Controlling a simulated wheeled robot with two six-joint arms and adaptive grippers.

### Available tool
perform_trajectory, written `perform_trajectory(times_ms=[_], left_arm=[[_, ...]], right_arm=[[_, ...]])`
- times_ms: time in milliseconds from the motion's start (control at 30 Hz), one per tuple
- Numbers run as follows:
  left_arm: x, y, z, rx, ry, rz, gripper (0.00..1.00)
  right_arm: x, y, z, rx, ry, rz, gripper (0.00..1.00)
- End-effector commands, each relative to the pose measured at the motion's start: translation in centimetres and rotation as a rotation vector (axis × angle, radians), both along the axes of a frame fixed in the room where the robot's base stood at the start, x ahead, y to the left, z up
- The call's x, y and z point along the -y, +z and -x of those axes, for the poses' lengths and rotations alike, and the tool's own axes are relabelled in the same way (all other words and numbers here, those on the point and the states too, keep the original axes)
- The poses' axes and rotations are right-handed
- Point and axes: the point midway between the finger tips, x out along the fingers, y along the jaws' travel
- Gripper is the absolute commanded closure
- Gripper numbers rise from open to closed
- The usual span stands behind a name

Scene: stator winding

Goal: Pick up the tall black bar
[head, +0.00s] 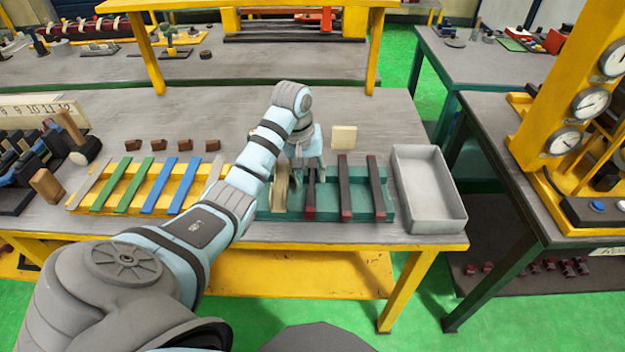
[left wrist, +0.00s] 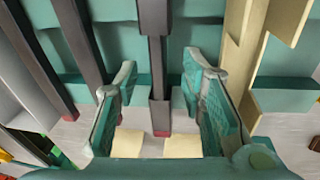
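Three dark bars with red ends lie front to back across a teal rack (head: 390,207) in the head view: a left one (head: 310,195), a middle one (head: 345,188) and a right one (head: 376,188). My left gripper (head: 306,172) is over the rack's left part, at the left dark bar. In the left wrist view its fingers (left wrist: 158,68) are spread apart, with a dark bar (left wrist: 157,35) showing between them and a gap on each side. I cannot tell which bar the task calls tall. My right gripper is not in view.
A cream bar (head: 280,190) lies close left of the gripper; it also shows in the left wrist view (left wrist: 243,60). A yellow rack (head: 130,208) with green and blue strips stands left. An empty grey bin (head: 430,188) stands right. A cream block (head: 344,137) lies behind.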

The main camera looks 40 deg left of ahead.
Motion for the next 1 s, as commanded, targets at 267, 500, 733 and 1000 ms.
perform_trajectory(times_ms=[267, 500, 733, 1000], left_arm=[[0.10, -0.73, -0.18, 0.001, 0.000, 0.001, 0.63], [0.12, -0.72, -0.17, 0.001, 0.000, 0.001, 1.00], [0.12, -0.72, -0.17, 0.001, 0.000, 0.001, 1.00], [0.08, -0.47, -0.15, 0.001, 0.001, 0.000, 1.00]], right_arm=[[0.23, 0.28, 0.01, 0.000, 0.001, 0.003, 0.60], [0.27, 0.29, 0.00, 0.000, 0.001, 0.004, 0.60], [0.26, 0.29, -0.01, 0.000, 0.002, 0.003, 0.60], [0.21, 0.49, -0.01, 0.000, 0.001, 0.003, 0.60]])
